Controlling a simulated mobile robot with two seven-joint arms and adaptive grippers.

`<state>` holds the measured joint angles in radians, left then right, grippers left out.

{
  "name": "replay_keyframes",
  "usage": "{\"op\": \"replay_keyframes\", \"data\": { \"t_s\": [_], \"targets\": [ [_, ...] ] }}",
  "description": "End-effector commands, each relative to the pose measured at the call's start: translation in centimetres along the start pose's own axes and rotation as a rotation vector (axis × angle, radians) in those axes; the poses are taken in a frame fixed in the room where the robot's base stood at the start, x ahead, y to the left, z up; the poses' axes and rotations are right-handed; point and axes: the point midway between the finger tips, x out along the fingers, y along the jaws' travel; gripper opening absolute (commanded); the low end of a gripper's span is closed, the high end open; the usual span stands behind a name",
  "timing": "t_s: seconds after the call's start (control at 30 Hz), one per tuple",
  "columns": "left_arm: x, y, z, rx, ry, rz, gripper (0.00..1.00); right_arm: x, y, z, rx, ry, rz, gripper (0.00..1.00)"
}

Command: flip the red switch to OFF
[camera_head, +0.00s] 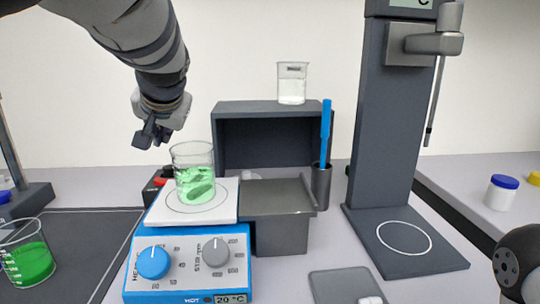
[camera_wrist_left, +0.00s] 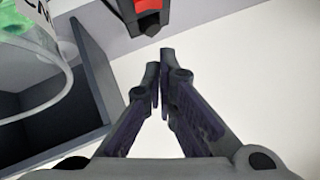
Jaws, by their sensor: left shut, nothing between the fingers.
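The red switch (camera_head: 167,171) shows in the head view on a small dark box behind the hot plate, left of the beaker of green liquid, and is partly hidden. In the left wrist view the red part (camera_wrist_left: 147,5) sits in a black housing at the top edge, cut off by the frame. My left gripper (camera_head: 152,136) is shut and empty, above and slightly left of the switch in the head view. In the left wrist view its fingertips (camera_wrist_left: 162,58) point toward the switch, apart from it. Whether the switch is ON or OFF cannot be told.
The green beaker (camera_head: 194,185) stands on the blue hot plate (camera_head: 190,262), close beside the switch. A dark shelf (camera_head: 262,108) stands behind, with a clear beaker (camera_head: 291,85) on top. Another green beaker (camera_head: 28,262) is at the left, and a tall stand (camera_head: 385,130) at the right.

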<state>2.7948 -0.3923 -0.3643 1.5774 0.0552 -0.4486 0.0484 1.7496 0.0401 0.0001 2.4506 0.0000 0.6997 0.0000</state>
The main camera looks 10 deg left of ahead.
Motion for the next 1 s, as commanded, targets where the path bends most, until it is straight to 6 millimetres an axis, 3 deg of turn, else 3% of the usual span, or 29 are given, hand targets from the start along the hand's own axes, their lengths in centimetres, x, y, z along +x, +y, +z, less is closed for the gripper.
{"op": "replay_keyframes", "data": {
  "t_s": [0.17, 0.53, 0.73, 1.0],
  "targets": [
    [2.4, 0.1, 0.1, 0.001, -0.004, 0.002, 0.00, 0.1, 0.0, 0.0, 0.000, -0.001, 0.000, 0.36],
    [10.8, 0.3, 0.4, 0.003, -0.009, 0.001, 0.00, 0.9, 0.0, 0.7, 0.000, -0.030, 0.001, 0.36],
    [12.1, -0.1, 2.2, -0.001, -0.001, 0.000, 0.00, 0.1, 0.0, 0.1, 0.000, -0.004, 0.000, 0.36],
    [12.8, 0.0, 2.9, 0.000, -0.001, 0.000, 0.00, 0.1, 0.0, 0.0, 0.000, -0.003, 0.000, 0.36]
  ]
}}
